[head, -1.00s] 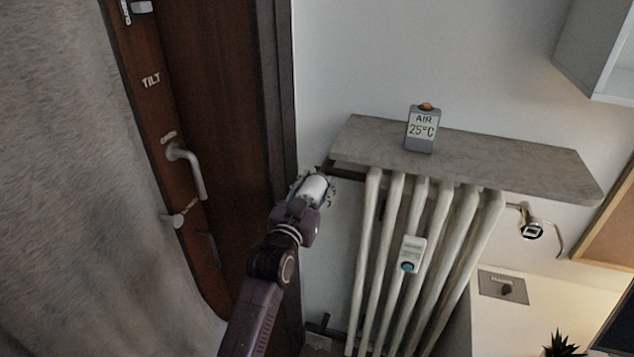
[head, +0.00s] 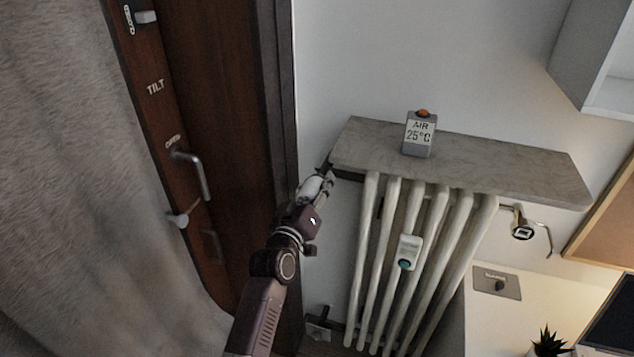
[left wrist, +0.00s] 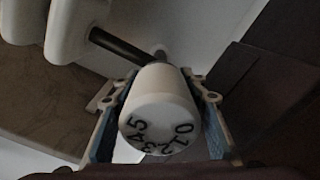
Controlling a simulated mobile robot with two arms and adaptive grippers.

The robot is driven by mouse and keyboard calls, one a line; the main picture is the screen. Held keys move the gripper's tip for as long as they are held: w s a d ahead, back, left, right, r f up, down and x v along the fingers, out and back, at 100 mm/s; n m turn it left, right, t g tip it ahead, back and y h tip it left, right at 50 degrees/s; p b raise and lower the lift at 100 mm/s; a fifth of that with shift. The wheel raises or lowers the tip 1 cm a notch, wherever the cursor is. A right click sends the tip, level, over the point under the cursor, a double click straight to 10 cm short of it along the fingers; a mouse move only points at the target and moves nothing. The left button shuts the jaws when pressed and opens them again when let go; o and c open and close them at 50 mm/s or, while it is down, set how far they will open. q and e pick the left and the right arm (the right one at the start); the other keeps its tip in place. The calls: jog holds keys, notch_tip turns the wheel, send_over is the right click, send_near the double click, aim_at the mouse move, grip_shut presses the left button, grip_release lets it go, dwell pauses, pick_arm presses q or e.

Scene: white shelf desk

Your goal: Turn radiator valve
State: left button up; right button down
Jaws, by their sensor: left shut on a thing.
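The radiator (head: 420,265) stands against the wall under a grey stone shelf (head: 470,165). Its white valve knob (left wrist: 160,110), marked with numbers including 0, 1, 3, 4 and 5, fills the middle of the left wrist view. A dark pipe (left wrist: 117,45) runs from behind the knob to the radiator. My left gripper (head: 318,188) is at the radiator's upper left corner, with its fingers on both sides of the knob, shut on it. In the head view the gripper partly hides the knob. My right gripper is not in view.
An air display (head: 419,134) reading 25°C stands on the stone shelf. A small white device (head: 409,252) hangs on the radiator front. The door (head: 225,110) with a lever handle (head: 192,172) and a curtain (head: 70,180) are left of my arm.

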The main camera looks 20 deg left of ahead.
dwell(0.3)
pick_arm(q)
jog(key=o, duration=1.2)
jog(key=shift+s, duration=0.1)
jog(key=s, duration=1.1)
jog(key=shift+s+a, duration=0.2)
jog(key=shift+s, duration=0.2)
